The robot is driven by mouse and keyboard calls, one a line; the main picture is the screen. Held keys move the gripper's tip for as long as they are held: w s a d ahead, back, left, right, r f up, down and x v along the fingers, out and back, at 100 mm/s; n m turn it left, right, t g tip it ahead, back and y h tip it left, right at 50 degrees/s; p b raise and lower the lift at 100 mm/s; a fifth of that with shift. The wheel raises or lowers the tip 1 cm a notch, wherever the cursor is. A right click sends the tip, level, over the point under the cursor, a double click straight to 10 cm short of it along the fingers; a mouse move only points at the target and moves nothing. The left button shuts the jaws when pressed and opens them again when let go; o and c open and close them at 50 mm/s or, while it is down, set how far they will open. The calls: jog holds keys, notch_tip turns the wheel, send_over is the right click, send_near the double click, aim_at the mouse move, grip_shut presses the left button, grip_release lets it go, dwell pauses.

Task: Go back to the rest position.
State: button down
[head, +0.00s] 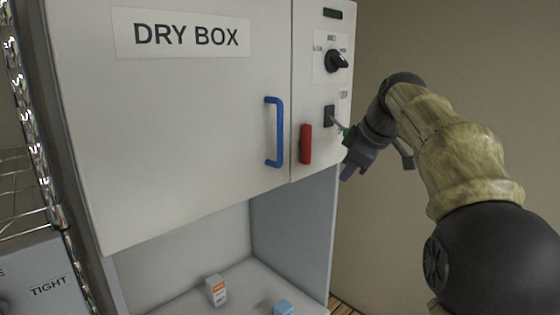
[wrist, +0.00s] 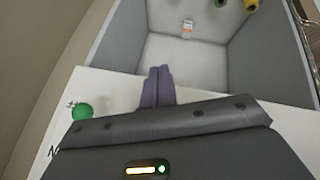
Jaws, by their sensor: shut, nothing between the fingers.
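My gripper (head: 346,173) is at the right edge of the dry box front in the head view, just right of the red handle (head: 305,144). Its two purple fingers show in the wrist view (wrist: 158,72), pressed together with nothing between them. The arm reaches in from the right. The fingers point down past the panel edge, and the wrist view looks beyond them into an open grey compartment (wrist: 165,52). I cannot tell whether the gripper touches the panel.
The dry box (head: 190,130) has a closed upper door with a blue handle (head: 274,132) and a black knob (head: 336,61). A white-and-orange carton (head: 216,290) and a blue item (head: 283,308) are below. A wire rack (head: 25,190) stands left.

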jog(key=s+a+f+m+g+h+b, duration=0.1)
jog(key=s+f+m, duration=0.25)
jog(key=f, duration=0.65)
jog(key=s+a+f+m+g+h+b, duration=0.1)
jog(key=s+f+m, duration=0.3)
jog(key=f, duration=0.6)
jog(key=s+f+m+g+b, duration=0.15)
jog(key=s+f, duration=0.35)
jog(key=f, duration=0.5)
jog(key=s+a+f+m+b, duration=0.1)
jog(key=s+f+m, duration=0.1)
jog(key=s+f, duration=0.7)
jog(key=shift+s+f+m+h, duration=0.25)
jog(key=shift+s+m+h, duration=0.15)
jog(key=shift+s, duration=0.25)
